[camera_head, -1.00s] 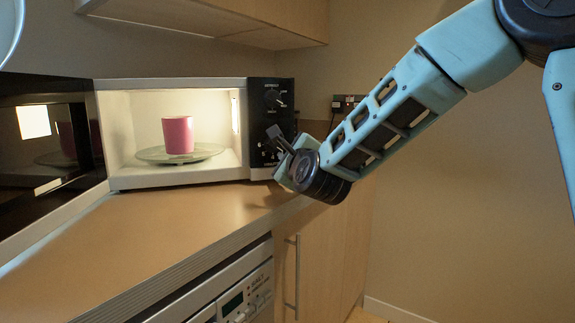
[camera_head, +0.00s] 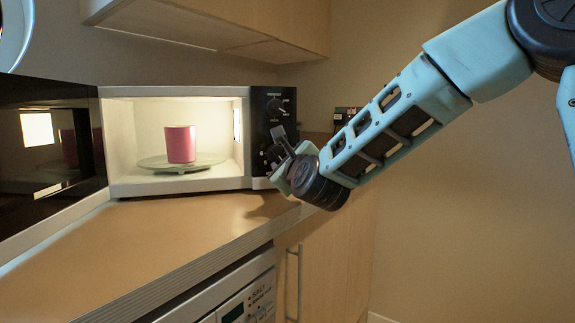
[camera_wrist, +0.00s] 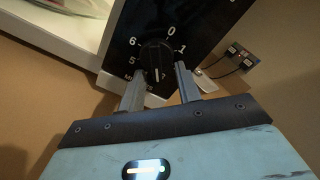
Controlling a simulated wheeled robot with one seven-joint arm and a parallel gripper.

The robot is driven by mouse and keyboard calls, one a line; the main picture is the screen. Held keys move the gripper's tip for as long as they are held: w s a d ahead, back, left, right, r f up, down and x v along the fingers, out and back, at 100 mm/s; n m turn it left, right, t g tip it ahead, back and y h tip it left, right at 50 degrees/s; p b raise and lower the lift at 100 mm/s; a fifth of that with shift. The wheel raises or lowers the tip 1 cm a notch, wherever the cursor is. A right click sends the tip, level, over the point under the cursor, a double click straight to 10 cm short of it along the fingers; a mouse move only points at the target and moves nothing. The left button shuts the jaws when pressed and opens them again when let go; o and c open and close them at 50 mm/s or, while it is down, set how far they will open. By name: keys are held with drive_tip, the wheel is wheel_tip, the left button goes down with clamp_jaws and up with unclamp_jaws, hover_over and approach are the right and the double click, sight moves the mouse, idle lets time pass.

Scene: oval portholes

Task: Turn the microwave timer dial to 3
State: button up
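The microwave (camera_head: 180,188) stands on the counter with its door open to the left. Its black control panel (camera_head: 262,110) has an upper dial (camera_head: 275,106) and a lower dial mostly hidden by my gripper (camera_head: 279,140). In the wrist view the round black timer dial (camera_wrist: 154,54) has 0, 1, 5 and 6 readable around it; other numbers are hidden or blurred. A white mark on the dial points down in the picture, between my fingers. My gripper (camera_wrist: 157,74) is open, one finger on each side of the dial's lower part. Contact cannot be told.
A pink cup (camera_head: 180,145) stands on the glass turntable (camera_head: 210,160) inside the lit microwave. The open door (camera_head: 50,150) fills the left side. The counter (camera_head: 150,235) in front is clear. A wall socket (camera_head: 346,113) is behind my arm.

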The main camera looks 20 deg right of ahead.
drive_tip(key=shift+o, duration=1)
drive_tip(key=shift+a+r, duration=0.3)
drive_tip(key=shift+a, duration=0.05)
drive_tip(key=shift+d+f, duration=0.25)
drive_tip(key=shift+s, duration=0.2)
drive_tip(key=s, duration=1.7)
drive_tip(key=shift+a+p, duration=0.3)
drive_tip(key=shift+a, duration=0.05)
